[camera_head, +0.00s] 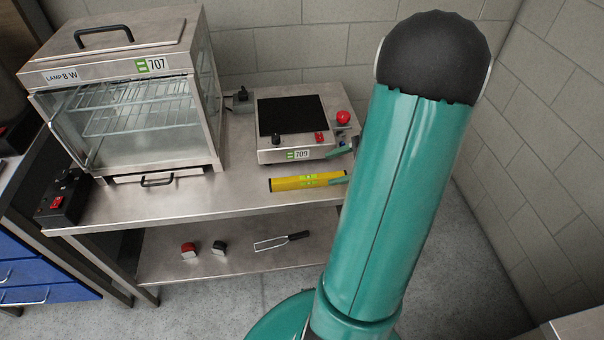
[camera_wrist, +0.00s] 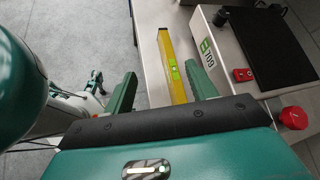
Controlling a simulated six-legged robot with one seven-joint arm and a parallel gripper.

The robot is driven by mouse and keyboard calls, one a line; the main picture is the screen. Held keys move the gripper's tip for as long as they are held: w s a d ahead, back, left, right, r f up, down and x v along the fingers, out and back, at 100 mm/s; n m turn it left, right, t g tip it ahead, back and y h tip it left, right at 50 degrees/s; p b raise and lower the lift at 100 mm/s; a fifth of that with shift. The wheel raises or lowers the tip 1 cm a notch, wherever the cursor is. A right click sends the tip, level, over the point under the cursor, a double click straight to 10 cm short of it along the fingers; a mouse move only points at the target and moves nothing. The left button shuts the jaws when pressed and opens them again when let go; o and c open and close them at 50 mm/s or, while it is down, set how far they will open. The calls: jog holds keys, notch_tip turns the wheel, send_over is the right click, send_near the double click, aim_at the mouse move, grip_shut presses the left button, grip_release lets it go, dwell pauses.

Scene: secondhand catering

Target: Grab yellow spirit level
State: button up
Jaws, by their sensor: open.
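The yellow spirit level (camera_head: 300,182) lies flat on the metal table top, near its front edge and in front of the hot plate labelled 709. Its right end is partly hidden by my gripper and arm in the head view. In the wrist view the spirit level (camera_wrist: 172,68) runs lengthwise away from me, between the two green fingers of my gripper (camera_wrist: 163,88). My gripper is open, with one finger on each side of the level's near end. I cannot tell whether either finger touches it.
The hot plate (camera_head: 300,127) with a red knob stands just behind the level. A glass display warmer (camera_head: 135,105) labelled 707 stands to the left. The lower shelf (camera_head: 215,265) holds a spatula (camera_head: 281,241) and two small blocks. A block wall is at the right.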

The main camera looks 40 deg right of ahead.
aim_at(312, 178)
jog(key=s+d+f+m+t+h, duration=0.1)
jog(key=s+d+f+m+t, duration=0.15)
jog(key=d, duration=0.25)
jog(key=shift+m, duration=0.45)
jog(key=x, duration=0.5)
jog(key=f+x, duration=0.1)
jog(key=x, duration=0.2)
jog(key=shift+s+a+f, duration=0.1)
jog(key=shift+s+f, duration=0.05)
jog(key=shift+s, duration=0.1)
jog(key=x, duration=0.4)
jog(key=shift+s+a+f, duration=0.15)
jog(key=shift+a+f, duration=0.1)
jog(key=shift+a, duration=0.05)
jog(key=shift+w+a+f, duration=0.15)
jog(key=shift+w+f, duration=0.05)
jog(key=shift+w, duration=0.2)
grip_shut()
